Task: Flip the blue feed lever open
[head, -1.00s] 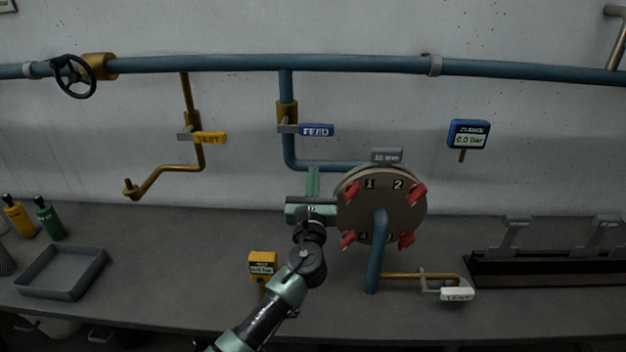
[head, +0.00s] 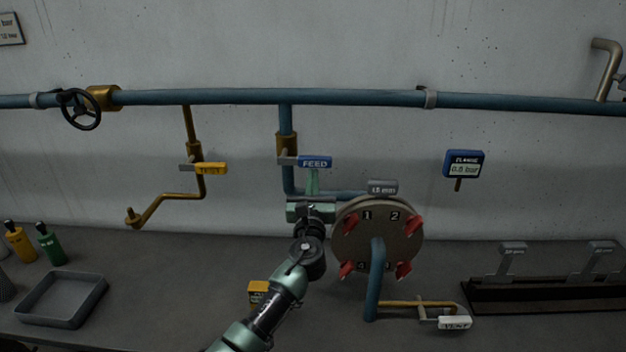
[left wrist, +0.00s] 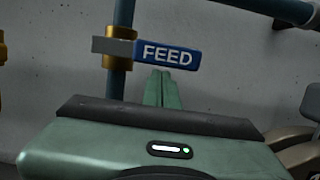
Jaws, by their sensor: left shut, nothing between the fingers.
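The blue feed lever (head: 315,162) with white FEED lettering sticks out level to the right from the brass valve (head: 287,144) on the blue vertical pipe. It lies crosswise to that pipe. In the left wrist view the lever (left wrist: 167,54) is close ahead, with its grey root on the brass collar (left wrist: 118,50). My left gripper (head: 313,178) is shut and empty, its green fingers pointing up just below the lever. In the left wrist view the fingertips (left wrist: 161,77) show right under the lever's blue handle; I cannot tell whether they touch it. My right gripper is not in view.
A round flange plate (head: 398,240) with red clamps stands just right of my left gripper. A yellow TEST lever (head: 211,168) is to the left. A white VENT lever (head: 455,322) and a blue gauge (head: 463,164) are to the right. A grey tray (head: 62,298) sits at left.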

